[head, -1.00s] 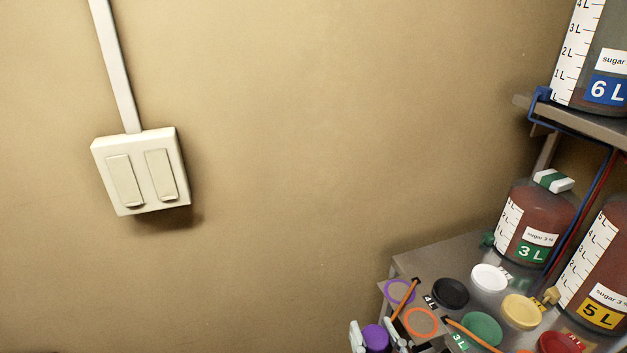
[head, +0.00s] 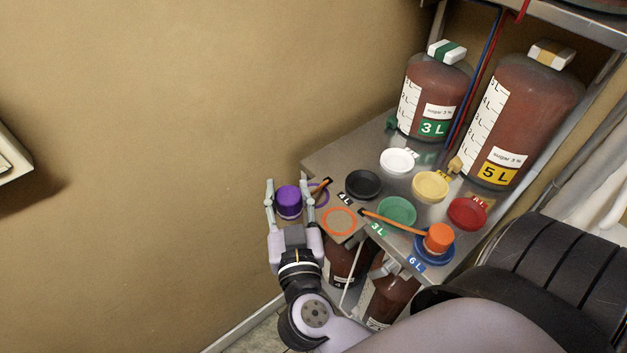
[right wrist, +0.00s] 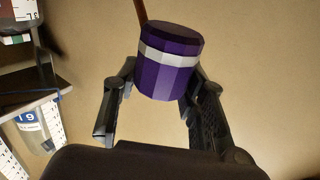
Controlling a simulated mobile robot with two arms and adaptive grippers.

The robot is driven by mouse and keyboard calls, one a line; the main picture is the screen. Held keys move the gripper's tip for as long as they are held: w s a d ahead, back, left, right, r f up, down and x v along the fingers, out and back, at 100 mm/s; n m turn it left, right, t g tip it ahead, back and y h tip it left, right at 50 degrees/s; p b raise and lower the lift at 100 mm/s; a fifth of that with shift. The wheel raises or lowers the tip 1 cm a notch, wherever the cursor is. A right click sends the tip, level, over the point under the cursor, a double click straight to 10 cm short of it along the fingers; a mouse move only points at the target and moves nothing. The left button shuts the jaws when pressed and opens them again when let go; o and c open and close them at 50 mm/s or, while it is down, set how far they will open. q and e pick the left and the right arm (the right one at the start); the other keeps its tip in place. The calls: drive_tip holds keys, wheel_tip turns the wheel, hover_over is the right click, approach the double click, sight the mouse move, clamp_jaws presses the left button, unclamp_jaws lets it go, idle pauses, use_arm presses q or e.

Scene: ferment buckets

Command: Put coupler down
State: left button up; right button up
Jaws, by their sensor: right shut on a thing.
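My right gripper (head: 289,187) is shut on the purple coupler (head: 289,203) in the head view, one finger on each side. It holds the coupler at the left front corner of the steel shelf, left of the purple ring mark (head: 322,198). In the right wrist view, the coupler (right wrist: 168,62) has a white band and sits between the fingers, with a thin brown-orange rod or tube (right wrist: 141,12) behind it. The orange coupler (head: 439,237) stands on a blue disc, and an orange ring mark (head: 340,221) is bare. My left gripper is not in view.
White (head: 397,160), black (head: 363,184), yellow (head: 430,186), green (head: 397,212) and red (head: 467,213) round caps or ports cover the shelf top. The 3 L bucket (head: 432,105) and 5 L bucket (head: 520,120) stand behind. More vessels hang below.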

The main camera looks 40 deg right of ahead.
drive_tip(key=w+d+f, duration=0.1)
drive_tip(key=d, duration=0.1)
drive_tip(key=w+d+f, duration=0.1)
drive_tip(key=d, duration=0.1)
drive_tip(key=w+d+f, duration=0.1)
drive_tip(key=d, duration=0.1)
drive_tip(key=shift+f, duration=0.2)
drive_tip(key=d+f, duration=0.1)
drive_tip(key=w+d+f, duration=0.1)
drive_tip(key=shift+w+d+f+b, duration=0.15)
drive_tip(key=shift+w+d+b, duration=0.05)
drive_tip(key=shift+d+b, duration=0.15)
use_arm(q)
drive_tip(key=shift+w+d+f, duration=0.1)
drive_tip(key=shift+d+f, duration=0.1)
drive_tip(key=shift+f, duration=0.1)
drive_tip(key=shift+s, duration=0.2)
use_arm(e)
drive_tip(key=shift+a, duration=0.1)
drive_tip(key=o, duration=1.3)
drive_tip(key=shift+f, duration=0.15)
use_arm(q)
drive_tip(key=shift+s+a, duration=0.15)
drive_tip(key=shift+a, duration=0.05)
use_arm(e)
drive_tip(key=shift+o, duration=0.5)
